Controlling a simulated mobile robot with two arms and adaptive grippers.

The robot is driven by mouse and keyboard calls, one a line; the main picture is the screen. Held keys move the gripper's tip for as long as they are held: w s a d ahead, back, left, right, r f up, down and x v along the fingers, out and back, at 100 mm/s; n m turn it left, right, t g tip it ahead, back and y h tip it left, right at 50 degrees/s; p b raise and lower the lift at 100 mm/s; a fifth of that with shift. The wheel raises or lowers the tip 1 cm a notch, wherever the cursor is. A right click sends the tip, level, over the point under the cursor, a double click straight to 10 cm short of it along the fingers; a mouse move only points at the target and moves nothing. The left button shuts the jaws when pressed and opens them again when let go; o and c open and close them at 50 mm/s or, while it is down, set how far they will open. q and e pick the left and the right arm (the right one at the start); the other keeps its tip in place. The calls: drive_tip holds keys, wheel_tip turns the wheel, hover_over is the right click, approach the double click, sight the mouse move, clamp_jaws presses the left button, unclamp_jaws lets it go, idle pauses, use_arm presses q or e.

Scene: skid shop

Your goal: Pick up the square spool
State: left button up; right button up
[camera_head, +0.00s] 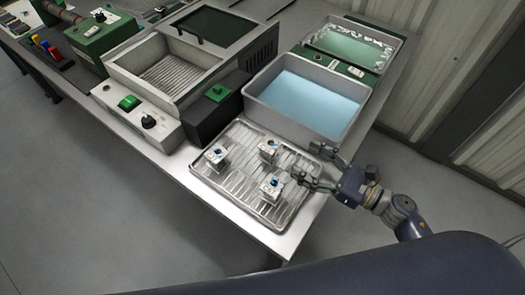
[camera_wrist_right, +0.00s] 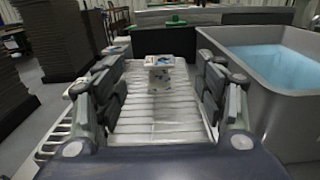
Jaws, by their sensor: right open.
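Three small white block-like pieces with blue marks sit on a ribbed metal tray (camera_head: 232,182). One is at the left (camera_head: 216,157), one at the back right (camera_head: 268,149) and one at the front right (camera_head: 270,187). I cannot tell which is the square spool. My right gripper (camera_head: 307,164) is open and empty at the tray's right edge, its fingers pointing left toward the pieces. In the right wrist view a white block (camera_wrist_right: 160,72) shows between and beyond the open fingers (camera_wrist_right: 160,88), apart from them. My left gripper is not in view.
A grey basin of blue liquid (camera_head: 307,93) stands directly behind the tray, close to my right gripper. A dark box with a green top (camera_head: 215,112) and a machine with a ribbed basin (camera_head: 178,75) stand to the left. The table's front edge is clear.

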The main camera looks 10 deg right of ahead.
sight(270, 145)
drive_tip(key=shift+w+a+f+b, duration=0.15)
drive_tip(key=shift+f+b, duration=0.2)
drive_tip(key=shift+f, duration=0.2)
drive_tip(key=shift+w+a+f+b, duration=0.15)
drive_tip(key=shift+f+b, duration=0.15)
drive_tip(key=shift+f, duration=0.25)
drive_tip(key=shift+w+a, duration=0.15)
drive_tip(key=p+x, duration=0.1)
drive_tip(key=x, duration=0.4)
drive_tip(key=shift+w+a, duration=0.1)
drive_tip(key=p+x, duration=0.2)
drive_tip(key=x, duration=0.3)
drive_tip(key=shift+a+r, duration=0.1)
drive_tip(key=shift+r, duration=0.05)
drive_tip(key=shift+a, duration=0.15)
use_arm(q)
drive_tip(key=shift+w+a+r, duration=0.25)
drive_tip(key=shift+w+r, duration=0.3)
use_arm(e)
drive_tip(key=c, duration=1.3)
